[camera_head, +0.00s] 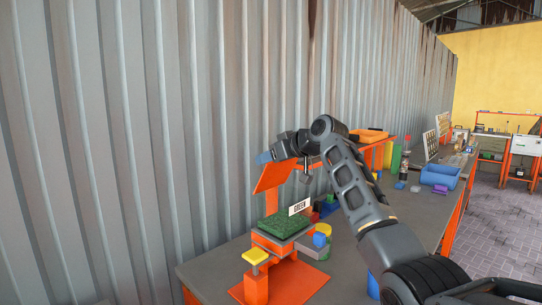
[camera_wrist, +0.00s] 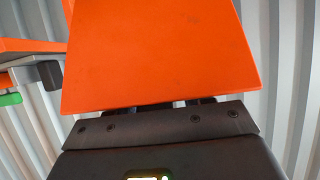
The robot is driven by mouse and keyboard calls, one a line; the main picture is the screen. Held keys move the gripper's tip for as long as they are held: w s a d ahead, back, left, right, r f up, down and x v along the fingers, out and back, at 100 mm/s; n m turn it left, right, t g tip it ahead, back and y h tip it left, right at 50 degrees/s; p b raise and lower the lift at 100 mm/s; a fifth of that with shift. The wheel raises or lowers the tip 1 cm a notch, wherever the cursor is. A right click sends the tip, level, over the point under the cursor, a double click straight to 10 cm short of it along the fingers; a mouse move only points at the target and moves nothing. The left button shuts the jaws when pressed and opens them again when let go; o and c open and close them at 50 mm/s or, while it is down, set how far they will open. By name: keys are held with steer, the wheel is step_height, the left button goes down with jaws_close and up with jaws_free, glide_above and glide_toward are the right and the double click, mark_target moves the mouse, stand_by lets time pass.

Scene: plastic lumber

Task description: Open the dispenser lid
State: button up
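The dispenser (camera_head: 268,243) is an orange stand on the bench in the head view. It holds a green granular block and bears a white "GREEN" sign (camera_head: 299,206). Its flat orange lid (camera_head: 271,178) is raised and steeply tilted above the green block. My gripper is at the upper edge of the lid in the head view, at the end of my dark arm. In the wrist view the orange lid (camera_wrist: 160,50) fills the middle, directly in front of my gripper (camera_wrist: 180,101). The lid hides the fingertips, so their opening and any contact are unclear.
The corrugated metal wall (camera_head: 150,130) stands close behind the bench.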

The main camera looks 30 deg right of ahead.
steer(key=shift+f, duration=0.35)
steer(key=shift+s+d+r+p, duration=0.15)
steer(key=shift+s+r+p, duration=0.25)
steer(key=shift+r+p, duration=0.4)
steer(key=shift+s+d+r+p, duration=0.15)
steer(key=shift+s+r+p, duration=0.35)
steer(key=shift+r, duration=0.6)
steer(key=shift+s+d+r+p, duration=0.15)
steer(key=shift+s+r+p, duration=0.2)
steer(key=shift+r+p, duration=0.45)
steer(key=shift+s+d+r, duration=0.15)
steer(key=shift+s+r, duration=0.25)
steer(key=shift+r, duration=0.35)
steer(key=shift+s+d+r, duration=0.1)
steer(key=shift+s+r, duration=0.3)
steer(key=shift+r, duration=0.35)
steer(key=b+v, duration=0.2)
steer(key=v, duration=0.5)
steer(key=shift+s+r, duration=0.25)
steer(key=shift+s, duration=0.1)
steer(key=shift+d+f, duration=0.1)
steer(key=shift+d, duration=0.05)
